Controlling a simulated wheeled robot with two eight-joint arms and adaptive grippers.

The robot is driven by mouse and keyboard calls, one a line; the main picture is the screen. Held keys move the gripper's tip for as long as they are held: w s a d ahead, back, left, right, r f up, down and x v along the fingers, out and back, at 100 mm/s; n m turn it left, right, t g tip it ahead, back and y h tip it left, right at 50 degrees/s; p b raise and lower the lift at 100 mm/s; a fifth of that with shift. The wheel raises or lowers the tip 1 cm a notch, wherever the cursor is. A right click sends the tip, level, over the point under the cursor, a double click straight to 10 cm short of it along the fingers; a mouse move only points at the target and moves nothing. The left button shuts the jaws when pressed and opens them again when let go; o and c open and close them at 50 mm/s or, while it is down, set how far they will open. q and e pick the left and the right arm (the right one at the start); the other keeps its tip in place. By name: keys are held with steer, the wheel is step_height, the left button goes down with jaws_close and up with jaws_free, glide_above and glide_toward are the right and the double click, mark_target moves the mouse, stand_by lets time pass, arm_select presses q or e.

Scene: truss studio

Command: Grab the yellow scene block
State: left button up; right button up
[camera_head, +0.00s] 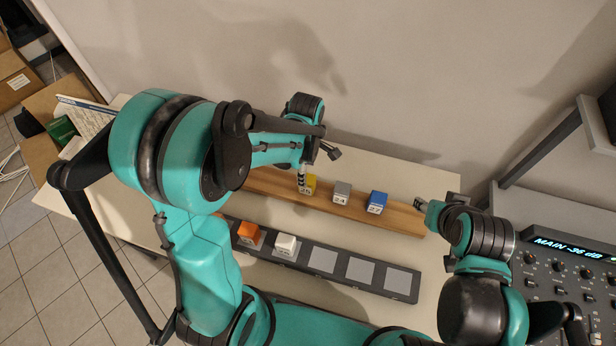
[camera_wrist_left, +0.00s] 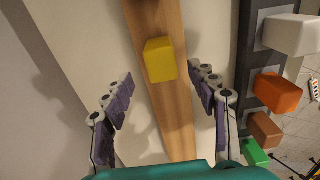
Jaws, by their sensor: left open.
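The yellow block (camera_head: 311,184) sits on the wooden plank (camera_head: 400,219), partly hidden behind my left gripper in the head view. In the left wrist view the yellow block (camera_wrist_left: 160,60) stands on the plank, ahead of and between the fingers. My left gripper (camera_wrist_left: 162,78) is open and empty, with one finger on each side of the plank. In the head view the left gripper (camera_head: 305,168) is over the block's left side. My right gripper (camera_head: 424,206) is near the plank's right end, small and partly hidden, so its jaws are unclear.
A grey block (camera_head: 342,193) and a blue block (camera_head: 377,202) stand right of the yellow one. A dark slotted tray (camera_head: 341,277) in front holds an orange block (camera_head: 249,233) and a white block (camera_head: 286,246). A mixing console (camera_head: 565,275) is at right.

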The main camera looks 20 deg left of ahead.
arm_select(q)
step_height(320, 180, down, 7)
steer(key=shift+s+d+r+b, duration=0.1)
steer(key=shift+d+b, duration=0.05)
steer(key=shift+b, duration=0.65)
steer(key=c, duration=1.3)
